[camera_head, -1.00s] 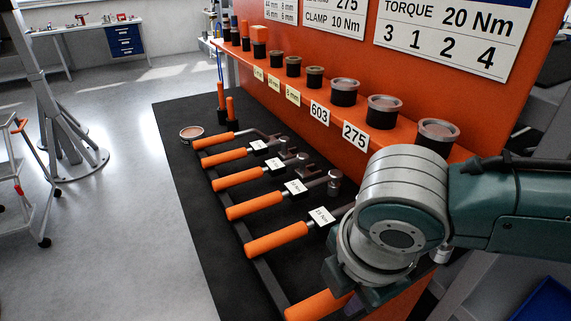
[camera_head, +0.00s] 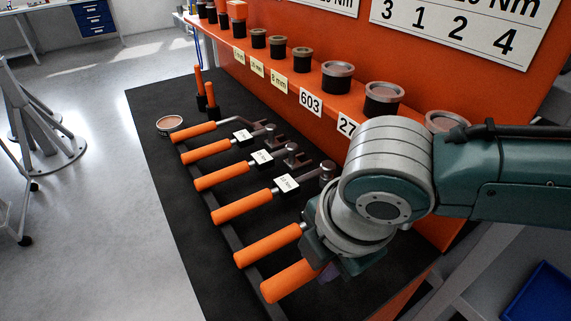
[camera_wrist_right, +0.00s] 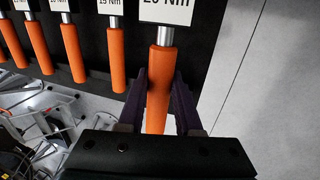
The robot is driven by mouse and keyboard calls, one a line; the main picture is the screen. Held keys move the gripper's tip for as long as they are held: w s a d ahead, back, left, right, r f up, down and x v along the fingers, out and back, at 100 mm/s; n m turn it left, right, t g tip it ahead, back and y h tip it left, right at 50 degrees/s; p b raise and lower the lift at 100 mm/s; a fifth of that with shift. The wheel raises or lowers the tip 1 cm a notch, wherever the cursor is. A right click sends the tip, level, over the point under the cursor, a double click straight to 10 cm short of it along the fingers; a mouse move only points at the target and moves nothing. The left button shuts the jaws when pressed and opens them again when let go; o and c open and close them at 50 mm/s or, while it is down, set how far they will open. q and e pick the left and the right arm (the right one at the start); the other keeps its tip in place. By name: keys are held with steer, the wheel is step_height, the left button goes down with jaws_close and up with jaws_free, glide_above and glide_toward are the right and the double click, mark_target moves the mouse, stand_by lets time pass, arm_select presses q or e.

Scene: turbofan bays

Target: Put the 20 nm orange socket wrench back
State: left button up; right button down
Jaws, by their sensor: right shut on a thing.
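The 20 Nm orange socket wrench shows its orange handle (camera_head: 290,282) at the near end of the wrench row, and the handle also shows in the right wrist view (camera_wrist_right: 161,70). A white label (camera_wrist_right: 167,10), partly cut off and reading 20 Nm, lies at its metal shaft. My right gripper (camera_wrist_right: 160,82) is shut on this handle, a dark finger on each side; in the head view (camera_head: 322,262) it is largely under my arm. The wrench's head end is hidden. I cannot tell whether it touches the rack (camera_head: 229,232). My left gripper is out of view.
Several orange-handled wrenches lie parallel on the black mat (camera_head: 150,110); the nearest neighbour (camera_head: 267,245) is close beside the held one. A round tin (camera_head: 170,124) and two upright orange-handled tools (camera_head: 199,82) stand beyond. Sockets line the orange shelf (camera_head: 290,85) behind.

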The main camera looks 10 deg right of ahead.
steer(key=shift+s+b+x, duration=0.2)
steer(key=shift+b+x, duration=0.55)
steer(key=shift+x, duration=0.15)
steer(key=shift+s+b+x, duration=0.2)
steer(key=shift+b+x, duration=0.5)
steer(key=shift+x, duration=0.15)
steer(key=shift+s+b+x, duration=0.2)
steer(key=shift+b+x, duration=0.55)
steer(key=shift+x, duration=0.15)
steer(key=shift+d+f, duration=0.1)
steer(key=shift+d, duration=0.1)
steer(key=shift+p, duration=0.35)
steer(key=shift+f+b, duration=0.35)
steer(key=shift+f, duration=0.05)
steer(key=shift+f+b, duration=0.75)
steer(key=shift+f, duration=0.2)
steer(key=c, duration=0.5)
jaws_free()
steer(key=p+v, duration=0.2)
steer(key=v, duration=0.8)
